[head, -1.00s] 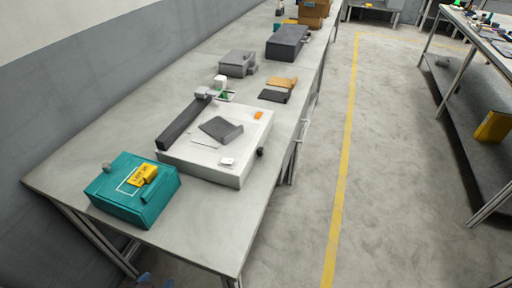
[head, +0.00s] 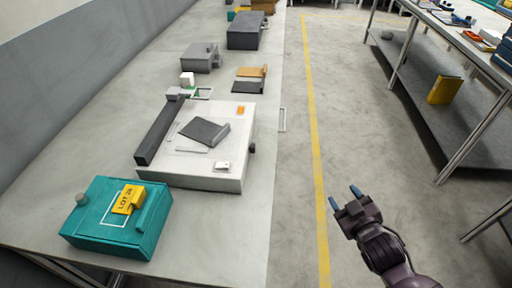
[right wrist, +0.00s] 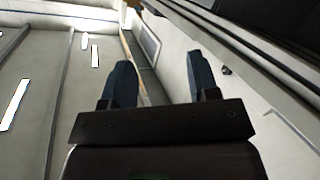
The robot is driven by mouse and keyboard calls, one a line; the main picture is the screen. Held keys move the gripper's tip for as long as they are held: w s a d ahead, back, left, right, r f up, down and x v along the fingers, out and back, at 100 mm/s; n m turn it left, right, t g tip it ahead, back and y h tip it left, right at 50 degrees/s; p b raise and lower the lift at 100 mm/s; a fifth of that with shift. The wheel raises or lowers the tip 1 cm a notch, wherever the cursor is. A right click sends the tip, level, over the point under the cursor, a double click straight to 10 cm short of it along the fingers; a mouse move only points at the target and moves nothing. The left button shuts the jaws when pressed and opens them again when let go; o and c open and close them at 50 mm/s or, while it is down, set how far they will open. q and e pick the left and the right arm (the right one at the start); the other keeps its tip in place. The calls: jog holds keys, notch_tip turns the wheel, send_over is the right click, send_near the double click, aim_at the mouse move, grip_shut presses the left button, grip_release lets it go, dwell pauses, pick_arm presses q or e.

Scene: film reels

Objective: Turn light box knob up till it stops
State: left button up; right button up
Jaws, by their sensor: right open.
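The light box (head: 212,177) is a white, flat box on the long grey table in the head view. A dark bar lies along its left side, and a dark grey piece lies on its top. Its small dark knob (head: 252,148) sticks out of the right side, facing the aisle. My right gripper (head: 344,197) is open and empty over the aisle floor, to the right of the knob and well apart from it. Its two blue-grey fingers show spread in the right wrist view (right wrist: 158,85). My left gripper is not in view.
A teal case (head: 118,217) with a yellow lot tag stands at the near end of the table. Grey devices (head: 201,57) stand farther back. A shelf with a yellow item (head: 444,90) is at the right. The aisle floor between is clear.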

aim_at(261, 157)
jog(key=w+a+r+n+g+y+b, duration=0.2)
jog(key=w+a+r+n+y, duration=0.45)
jog(key=n, duration=0.85)
jog(key=w+a+r+n+g+y+b, duration=0.2)
jog(key=w+a+r+n+y, duration=0.2)
jog(key=w+r+n+y, duration=0.65)
jog(key=s+f+n+g+h, duration=0.3)
jog(key=n+g, duration=0.1)
jog(key=n, duration=0.6)
jog(key=s+f+n+g+h, duration=0.2)
jog(key=f+n+g+h, duration=0.15)
jog(key=n, duration=0.65)
jog(key=shift+g+y, duration=0.35)
jog(key=x, duration=1)
jog(key=shift+s+a+f+b, duration=0.1)
jog(key=shift+a+f+b, duration=0.2)
jog(key=shift+a+b, duration=0.1)
